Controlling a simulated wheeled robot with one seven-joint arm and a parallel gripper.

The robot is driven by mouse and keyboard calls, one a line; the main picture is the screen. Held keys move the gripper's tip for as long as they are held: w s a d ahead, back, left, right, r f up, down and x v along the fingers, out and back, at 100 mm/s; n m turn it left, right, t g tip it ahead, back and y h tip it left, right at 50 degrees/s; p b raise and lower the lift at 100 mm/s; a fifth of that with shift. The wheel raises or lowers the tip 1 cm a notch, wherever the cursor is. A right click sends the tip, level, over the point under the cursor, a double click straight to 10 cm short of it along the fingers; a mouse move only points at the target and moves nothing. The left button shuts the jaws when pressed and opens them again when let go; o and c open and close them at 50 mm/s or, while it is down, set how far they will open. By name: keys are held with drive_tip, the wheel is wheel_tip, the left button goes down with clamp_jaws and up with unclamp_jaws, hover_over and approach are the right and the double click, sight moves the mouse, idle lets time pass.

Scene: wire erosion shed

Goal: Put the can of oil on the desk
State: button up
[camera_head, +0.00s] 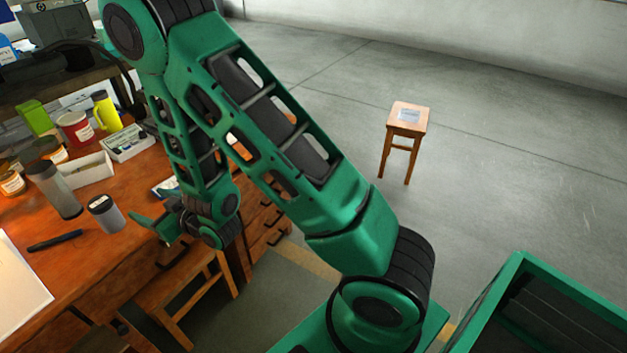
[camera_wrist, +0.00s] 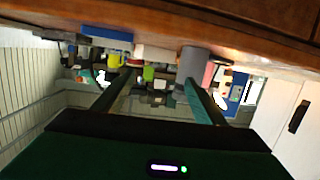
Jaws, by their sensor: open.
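The wooden desk (camera_head: 120,265) is at the left of the head view, with its top crowded at the back. I cannot tell which container is the can of oil. My gripper (camera_head: 152,224) is open and empty at the desk's right edge, apart from the short can. The wrist view is upside down; there my open fingers (camera_wrist: 160,80) point towards the desk items, with a grey cylinder (camera_wrist: 192,62) ahead.
A dark pen-like item (camera_head: 55,241) lies in front. A wooden chair (camera_head: 195,290) stands below; a small stool (camera_head: 408,117) stands on open floor.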

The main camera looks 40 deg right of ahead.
drive_tip(key=s+d+r+m+g+h, duration=0.2)
drive_tip(key=s+d+g, duration=0.15)
drive_tip(key=d, duration=0.55)
drive_tip(key=s+d+r+m+g+h, duration=0.2)
drive_tip(key=s+d+r+h, duration=0.15)
drive_tip(key=d, duration=0.55)
drive_tip(key=s+d+r+m+g+h, duration=0.15)
drive_tip(key=s+d, duration=0.25)
drive_tip(key=d, duration=0.5)
drive_tip(key=s+d+r+m+g, duration=0.1)
drive_tip(key=s+r+g, duration=0.1)
drive_tip(key=s, duration=0.7)
drive_tip(key=s+d+r+m+g+y, duration=0.1)
drive_tip(key=s+d+r+m+g, duration=0.1)
drive_tip(key=s, duration=0.7)
drive_tip(key=s+d+r+m+g, duration=0.2)
drive_tip(key=s+r+g, duration=0.1)
drive_tip(key=s, duration=0.7)
drive_tip(key=shift+g+y, duration=0.3)
drive_tip(key=shift+y, duration=0.1)
drive_tip(key=shift+d+r, duration=0.1)
